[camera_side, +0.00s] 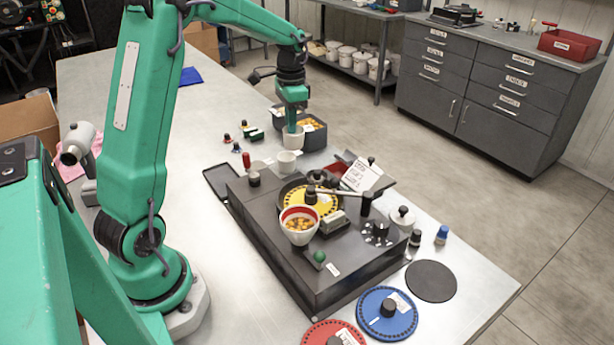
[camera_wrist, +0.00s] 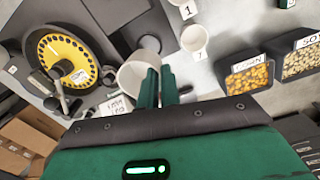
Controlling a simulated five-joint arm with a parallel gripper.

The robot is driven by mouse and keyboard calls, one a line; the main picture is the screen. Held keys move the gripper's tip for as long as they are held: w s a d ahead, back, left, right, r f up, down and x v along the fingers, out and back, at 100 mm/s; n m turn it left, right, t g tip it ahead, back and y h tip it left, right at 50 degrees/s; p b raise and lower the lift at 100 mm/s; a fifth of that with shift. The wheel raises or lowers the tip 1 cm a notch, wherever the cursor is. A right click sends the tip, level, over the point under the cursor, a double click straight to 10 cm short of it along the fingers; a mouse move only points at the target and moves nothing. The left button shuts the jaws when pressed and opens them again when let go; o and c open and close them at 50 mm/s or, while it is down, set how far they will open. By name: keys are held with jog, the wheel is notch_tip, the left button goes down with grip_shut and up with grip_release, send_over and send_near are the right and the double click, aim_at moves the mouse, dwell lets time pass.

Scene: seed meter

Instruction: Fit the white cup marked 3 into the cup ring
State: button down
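A white cup (camera_side: 293,139) is at my gripper (camera_side: 293,126) in the side view. In the wrist view, this cup (camera_wrist: 135,78) looks large and empty. My gripper (camera_wrist: 160,78) has one finger inside its mouth and one outside, with the wall pinched between them. No number is readable on it. In the side view another white cup (camera_side: 287,161) stands on the bench. The wrist view shows a cup marked 7 (camera_wrist: 194,40) and one marked 1 (camera_wrist: 186,10). The cup ring cannot be made out clearly.
The dark seed meter (camera_side: 275,250) carries a yellow plate (camera_side: 325,202) and a red-and-white bowl of seeds (camera_side: 300,228). Seed bins (camera_side: 313,138) stand beside my gripper. Blue (camera_side: 373,323) and red (camera_side: 318,335) discs lie at the front. The left bench is largely clear.

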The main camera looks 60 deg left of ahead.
aim_at(295, 140)
jog(key=f, duration=0.4)
jog(key=shift+w+d+f, duration=0.1)
jog(key=shift+w+d, duration=0.25)
jog(key=shift+d, duration=0.05)
jog(key=shift+f, duration=0.45)
jog(key=shift+f, duration=0.1)
jog(key=shift+f, duration=2.8)
jog(key=shift+d, duration=0.15)
jog(key=shift+f, duration=1.15)
dwell(0.8)
jog(key=c, duration=1.3)
grip_release()
